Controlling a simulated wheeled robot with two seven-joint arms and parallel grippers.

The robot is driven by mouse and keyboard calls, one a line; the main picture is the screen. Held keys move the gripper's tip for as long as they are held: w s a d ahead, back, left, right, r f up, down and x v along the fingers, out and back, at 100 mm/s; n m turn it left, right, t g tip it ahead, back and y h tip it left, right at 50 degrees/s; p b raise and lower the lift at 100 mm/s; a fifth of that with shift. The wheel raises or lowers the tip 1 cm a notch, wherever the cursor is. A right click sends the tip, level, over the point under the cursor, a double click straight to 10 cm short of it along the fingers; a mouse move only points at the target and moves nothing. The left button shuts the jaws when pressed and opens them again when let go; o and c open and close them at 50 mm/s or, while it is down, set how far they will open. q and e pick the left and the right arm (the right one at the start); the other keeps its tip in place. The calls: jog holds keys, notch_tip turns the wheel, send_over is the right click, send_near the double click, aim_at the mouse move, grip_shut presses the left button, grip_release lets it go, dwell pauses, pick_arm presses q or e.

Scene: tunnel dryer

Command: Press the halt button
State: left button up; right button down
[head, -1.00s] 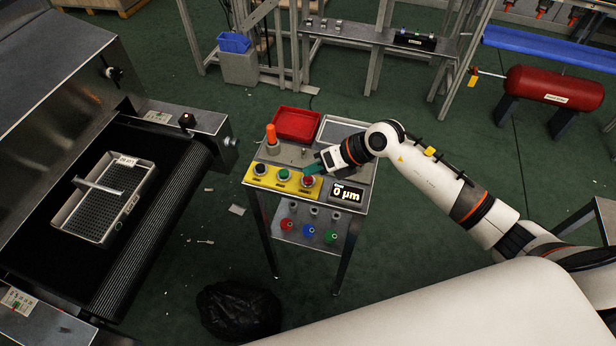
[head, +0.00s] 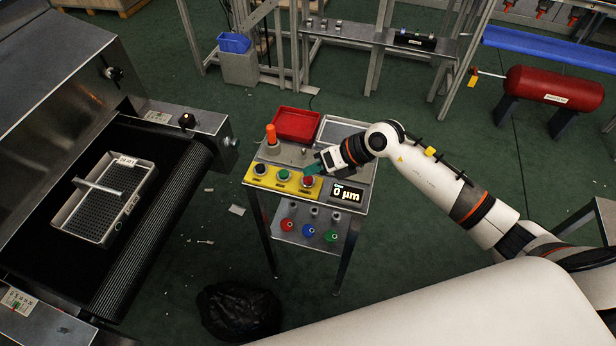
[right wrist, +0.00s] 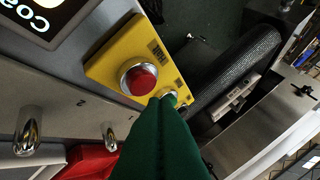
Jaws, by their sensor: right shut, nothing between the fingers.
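The yellow button panel (head: 283,178) on the small metal stand carries a dark blue or black button at left, a green button (head: 284,174) in the middle and a red button (head: 307,181) at right. In the right wrist view the red button (right wrist: 140,78) sits in a metal ring beside a label that seems to read HALT. My right gripper (head: 311,168) is shut and empty, its green fingers just behind the red button. In the right wrist view the fingertips (right wrist: 168,98) appear beside the red button and partly cover the green one. Contact is not visible. My left gripper is not in view.
The dryer belt (head: 160,190) with a mesh tray (head: 105,199) lies at left. A black bag (head: 238,311) is on the floor.

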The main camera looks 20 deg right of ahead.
jog(key=shift+f, duration=0.1)
dwell(0.3)
jog(key=shift+f, duration=0.3)
jog(key=shift+f+b, duration=0.45)
jog(key=shift+b, duration=0.15)
dwell(0.5)
jog(key=shift+r+p, duration=0.75)
jog(key=shift+r, duration=0.1)
notch_tip(320, 180, up, 5)
jog(key=p, duration=0.4)
dwell(0.5)
